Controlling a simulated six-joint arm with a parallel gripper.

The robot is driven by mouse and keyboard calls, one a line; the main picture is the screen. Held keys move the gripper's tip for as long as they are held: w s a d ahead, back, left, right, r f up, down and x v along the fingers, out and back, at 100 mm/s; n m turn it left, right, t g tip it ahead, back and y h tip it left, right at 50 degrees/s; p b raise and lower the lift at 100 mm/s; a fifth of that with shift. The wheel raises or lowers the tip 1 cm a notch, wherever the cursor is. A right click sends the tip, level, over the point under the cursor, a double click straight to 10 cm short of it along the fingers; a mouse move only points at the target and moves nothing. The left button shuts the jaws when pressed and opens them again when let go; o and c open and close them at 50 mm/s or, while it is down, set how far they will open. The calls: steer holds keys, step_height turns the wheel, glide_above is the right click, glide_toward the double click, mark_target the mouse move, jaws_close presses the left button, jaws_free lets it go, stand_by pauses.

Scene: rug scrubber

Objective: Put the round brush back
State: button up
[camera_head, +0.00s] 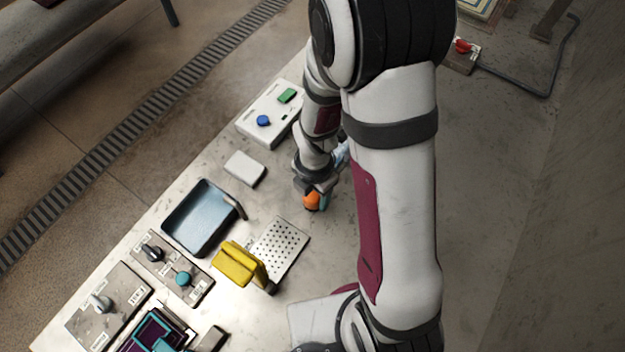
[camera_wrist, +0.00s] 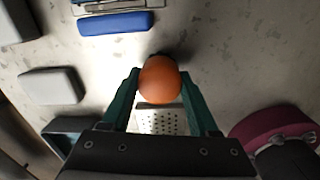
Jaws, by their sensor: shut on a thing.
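The round brush (camera_head: 311,202) shows as an orange ball-shaped knob in the head view. In the wrist view the orange knob (camera_wrist: 160,80) sits between the two teal fingers of my gripper (camera_wrist: 162,88), which is shut on it. In the head view my gripper (camera_head: 318,196) is over the table, just above and right of the perforated metal plate (camera_head: 281,248). The plate also shows below the knob in the wrist view (camera_wrist: 160,122). The brush's underside is hidden, with only a dark patch beside the knob, so I cannot tell whether it touches the table.
A blue-grey tray (camera_head: 202,219), a yellow block-like tool (camera_head: 238,263) and a pale block (camera_head: 245,168) lie left of my gripper. A white control box (camera_head: 270,115) stands behind. Knob panels (camera_head: 173,265) line the front left. A blue bar (camera_wrist: 115,23) shows in the wrist view.

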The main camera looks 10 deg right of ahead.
mark_target(315, 193)
steer(key=o, duration=1.3)
steer(key=shift+f, duration=0.1)
steer(key=shift+c, duration=0.2)
step_height(315, 193, up, 12)
steer(key=s+r+m, duration=0.2)
steer(key=s+m, duration=0.3)
steer(key=m, duration=0.5)
steer(key=s+r+m+y, duration=0.1)
steer(key=s+r+m, duration=0.2)
steer(key=m, duration=0.7)
steer(key=s+r+m, duration=0.2)
steer(key=s+m, duration=0.4)
steer(key=m, duration=0.4)
steer(key=shift+s+r+m+y, duration=0.35)
steer(key=shift+m+y, duration=0.05)
